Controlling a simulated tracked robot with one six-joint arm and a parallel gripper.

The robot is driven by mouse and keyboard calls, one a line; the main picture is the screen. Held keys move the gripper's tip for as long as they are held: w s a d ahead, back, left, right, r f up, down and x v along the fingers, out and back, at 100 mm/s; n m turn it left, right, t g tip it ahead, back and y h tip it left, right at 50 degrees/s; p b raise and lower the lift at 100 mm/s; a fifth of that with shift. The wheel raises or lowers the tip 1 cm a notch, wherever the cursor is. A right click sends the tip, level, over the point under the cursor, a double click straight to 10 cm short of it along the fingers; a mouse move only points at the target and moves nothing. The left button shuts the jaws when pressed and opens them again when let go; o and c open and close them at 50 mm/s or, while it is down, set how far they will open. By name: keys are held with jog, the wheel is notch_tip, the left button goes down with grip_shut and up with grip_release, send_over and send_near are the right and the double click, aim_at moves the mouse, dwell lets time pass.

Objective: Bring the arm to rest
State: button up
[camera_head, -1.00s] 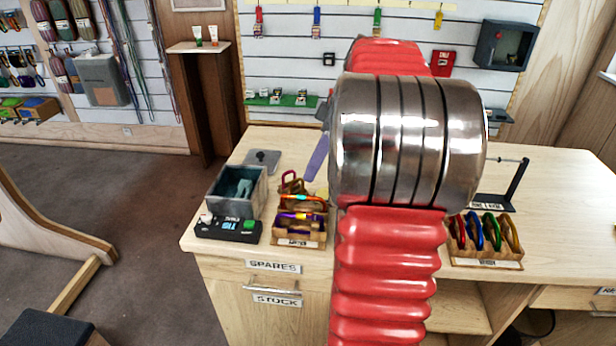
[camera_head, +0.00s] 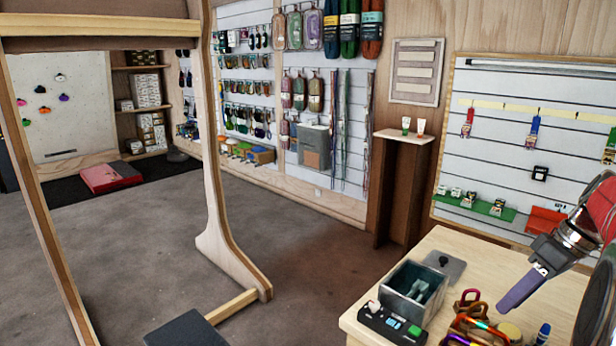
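My arm shows at the right edge of the head view, a red sleeve with dark joint parts, reaching over the workbench (camera_head: 455,250). My gripper (camera_head: 520,290) hangs at the arm's end, with a grey-purple finger pointing down and to the left. It is above the bench top, to the right of the grey bin. Only one finger shows clearly, so I cannot tell whether it is open or shut. I see nothing hanging from it.
On the bench are a grey open bin (camera_head: 400,300), its grey lid (camera_head: 444,265), a black button box (camera_head: 392,325) and a tray of colourful carabiners (camera_head: 478,325). A wooden frame (camera_head: 213,180) stands at left. Open floor (camera_head: 300,240) lies between frame and bench.

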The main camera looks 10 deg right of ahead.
jog(key=s+a+f+m+t+h, duration=0.1)
jog(key=s+a, duration=0.2)
jog(key=a, duration=0.8)
jog(key=s+a+f+m+t+h, duration=0.1)
jog(key=s+a, duration=0.2)
jog(key=a, duration=0.8)
jog(key=s+a+f+m+t+h, duration=0.1)
jog(key=s+a+h, duration=0.1)
jog(key=a, duration=0.9)
jog(key=shift+s+f+m, duration=0.35)
jog(key=shift+s+m, duration=0.05)
jog(key=shift+s, duration=0.45)
